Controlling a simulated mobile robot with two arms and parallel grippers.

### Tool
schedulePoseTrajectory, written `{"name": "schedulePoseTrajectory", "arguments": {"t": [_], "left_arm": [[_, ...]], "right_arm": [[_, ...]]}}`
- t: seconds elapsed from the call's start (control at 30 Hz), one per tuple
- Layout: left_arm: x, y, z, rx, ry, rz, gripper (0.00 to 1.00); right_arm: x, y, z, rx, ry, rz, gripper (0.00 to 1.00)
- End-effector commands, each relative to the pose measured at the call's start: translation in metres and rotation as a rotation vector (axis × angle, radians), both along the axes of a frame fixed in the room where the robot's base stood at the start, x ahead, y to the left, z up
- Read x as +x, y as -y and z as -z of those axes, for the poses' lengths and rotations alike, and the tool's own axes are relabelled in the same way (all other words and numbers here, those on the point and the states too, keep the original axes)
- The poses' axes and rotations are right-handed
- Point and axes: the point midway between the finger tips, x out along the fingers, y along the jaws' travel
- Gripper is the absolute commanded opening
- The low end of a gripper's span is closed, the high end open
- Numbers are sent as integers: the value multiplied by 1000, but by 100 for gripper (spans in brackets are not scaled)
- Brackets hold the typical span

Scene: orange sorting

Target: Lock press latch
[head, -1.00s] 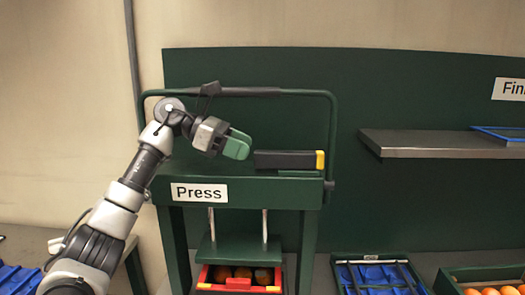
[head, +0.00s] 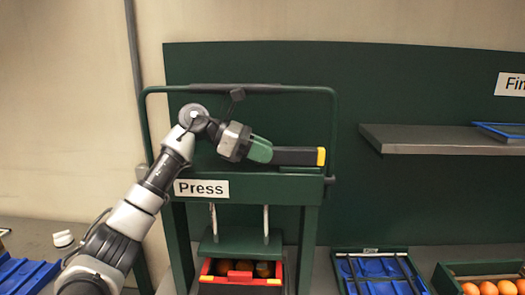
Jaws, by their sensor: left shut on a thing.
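The green press (head: 260,187) stands in the middle of the head view, with a white "Press" label on its front. Its latch (head: 297,156) is a dark bar with a yellow end, lying level on top of the press. My left gripper (head: 264,150) has green fingers and is shut on the left end of the latch, hiding that end. Below the press plate, a red crate (head: 277,284) holds oranges. My right gripper is not in the view.
A bent handle bar (head: 300,89) rises over the press top, around my left wrist. A grey shelf (head: 440,140) is at the right. A crate with blue lining (head: 388,275) and a crate of oranges (head: 495,270) stand at lower right.

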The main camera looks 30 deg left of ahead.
Motion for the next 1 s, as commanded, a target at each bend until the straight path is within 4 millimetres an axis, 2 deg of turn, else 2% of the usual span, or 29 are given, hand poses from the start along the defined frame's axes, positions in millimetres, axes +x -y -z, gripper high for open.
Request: {"name": "schedulePoseTrajectory", "arguments": {"t": [0.2, 0.5, 0.83, 0.87, 1.0], "left_arm": [[1, 3, -1, 0, 0, 0, 0], [22, 45, -1, -1, 2, 0, 0], [24, 49, -1, -3, 2, -1, 0], [24, 49, -1, -3, 2, -1, 30], [24, 49, -1, -3, 2, -1, 51]], "right_arm": [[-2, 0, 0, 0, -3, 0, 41], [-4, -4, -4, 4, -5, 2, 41], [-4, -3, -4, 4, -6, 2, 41], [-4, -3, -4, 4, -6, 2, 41], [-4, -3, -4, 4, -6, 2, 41]]}}
